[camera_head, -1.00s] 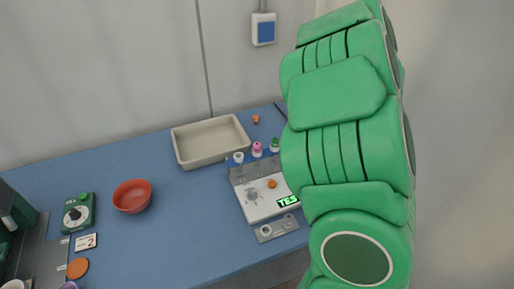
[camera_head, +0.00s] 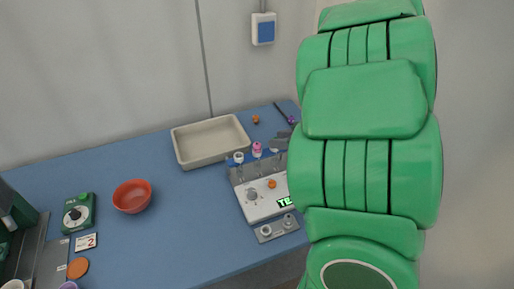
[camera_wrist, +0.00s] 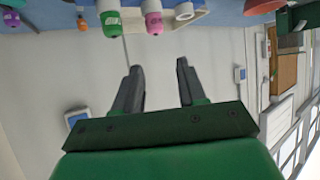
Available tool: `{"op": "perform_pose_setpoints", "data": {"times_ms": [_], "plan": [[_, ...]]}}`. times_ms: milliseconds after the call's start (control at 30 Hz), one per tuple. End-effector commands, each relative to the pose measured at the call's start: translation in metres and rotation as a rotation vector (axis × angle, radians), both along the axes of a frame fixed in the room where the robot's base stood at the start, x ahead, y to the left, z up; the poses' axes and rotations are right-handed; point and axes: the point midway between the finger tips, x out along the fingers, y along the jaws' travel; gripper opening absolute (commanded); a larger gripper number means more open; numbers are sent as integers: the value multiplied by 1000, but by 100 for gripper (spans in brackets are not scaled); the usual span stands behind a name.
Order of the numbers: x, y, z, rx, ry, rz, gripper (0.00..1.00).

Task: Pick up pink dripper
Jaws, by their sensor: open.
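The pink dripper (camera_head: 257,148) stands upright in the rack at the back of the white device (camera_head: 262,210). A white dripper (camera_head: 239,157) stands to its left. In the head view my green arm covers the right side and the gripper cannot be made out clearly.
A beige tray (camera_head: 211,142) lies behind the device. A red bowl (camera_head: 132,196), a green timer (camera_head: 79,213) and an orange disc (camera_head: 77,268) are at the left. A small orange item (camera_head: 256,119) is at the back. The table's middle is clear.

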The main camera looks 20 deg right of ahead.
Motion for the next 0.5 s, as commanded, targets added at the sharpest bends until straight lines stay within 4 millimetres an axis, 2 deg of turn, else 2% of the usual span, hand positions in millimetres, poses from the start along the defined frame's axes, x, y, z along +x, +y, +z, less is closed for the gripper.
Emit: {"op": "perform_pose_setpoints", "data": {"times_ms": [300,500], "plan": [[1,1,-30,2,-2,2,41],[1,1,-39,-2,-1,2,41]]}}
